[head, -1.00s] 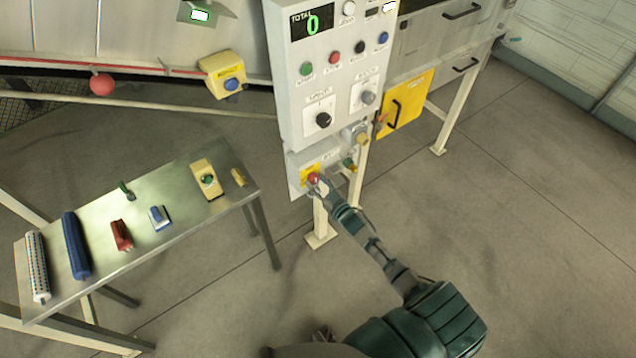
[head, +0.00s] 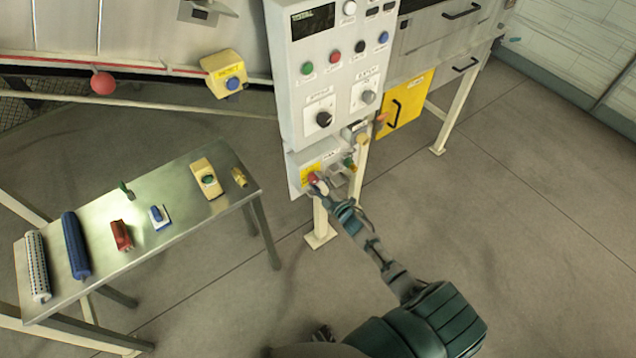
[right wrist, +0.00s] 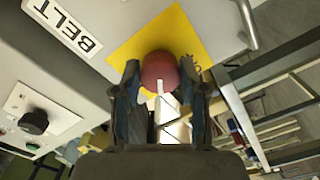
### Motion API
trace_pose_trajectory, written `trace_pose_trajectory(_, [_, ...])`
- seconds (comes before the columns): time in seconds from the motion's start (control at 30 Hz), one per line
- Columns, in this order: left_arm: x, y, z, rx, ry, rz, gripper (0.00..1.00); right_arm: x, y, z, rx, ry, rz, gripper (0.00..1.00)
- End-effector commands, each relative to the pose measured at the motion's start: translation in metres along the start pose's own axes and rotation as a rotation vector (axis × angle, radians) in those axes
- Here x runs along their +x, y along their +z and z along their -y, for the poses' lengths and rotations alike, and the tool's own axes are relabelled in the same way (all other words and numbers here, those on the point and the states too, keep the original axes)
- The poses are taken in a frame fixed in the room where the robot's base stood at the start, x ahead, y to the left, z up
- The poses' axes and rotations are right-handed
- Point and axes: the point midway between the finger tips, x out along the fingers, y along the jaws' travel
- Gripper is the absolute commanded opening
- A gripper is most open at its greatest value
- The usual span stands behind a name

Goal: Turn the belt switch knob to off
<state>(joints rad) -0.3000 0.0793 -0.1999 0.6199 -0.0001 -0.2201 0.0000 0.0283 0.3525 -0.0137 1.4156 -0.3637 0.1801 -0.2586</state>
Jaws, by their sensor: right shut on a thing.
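The red belt switch knob (right wrist: 160,72) sits on a yellow plate (right wrist: 188,32) beside a "BELT" label (right wrist: 62,22) in the right wrist view. In the head view the red knob (head: 313,178) is low on the grey control panel. My right gripper (right wrist: 160,88) is shut on the knob, one finger on each side of it; it also shows in the head view (head: 321,187). My left gripper is not in view. The panel's display (head: 313,22) is dark.
Above the knob the panel carries a black dial (head: 324,119), a grey dial (head: 368,97) and several coloured buttons. A yellow door (head: 405,102) is to its right. A metal table (head: 175,235) with several parts stands at left. The floor at right is clear.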

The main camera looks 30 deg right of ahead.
Motion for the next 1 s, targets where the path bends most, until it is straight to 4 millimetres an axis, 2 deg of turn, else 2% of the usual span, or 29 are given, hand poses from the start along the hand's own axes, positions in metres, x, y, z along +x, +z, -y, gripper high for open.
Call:
trace_pose_trajectory(0.17, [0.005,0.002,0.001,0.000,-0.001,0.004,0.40,0.001,-0.003,0.000,-0.165,0.004,-0.007,0.08])
trace_pose_trajectory(0.5, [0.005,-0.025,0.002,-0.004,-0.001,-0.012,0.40,0.001,-0.003,0.002,-0.439,0.001,-0.006,0.08])
trace_pose_trajectory(1.0, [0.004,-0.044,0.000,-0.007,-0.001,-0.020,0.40,0.000,-0.004,0.005,-0.611,-0.003,-0.007,0.08])
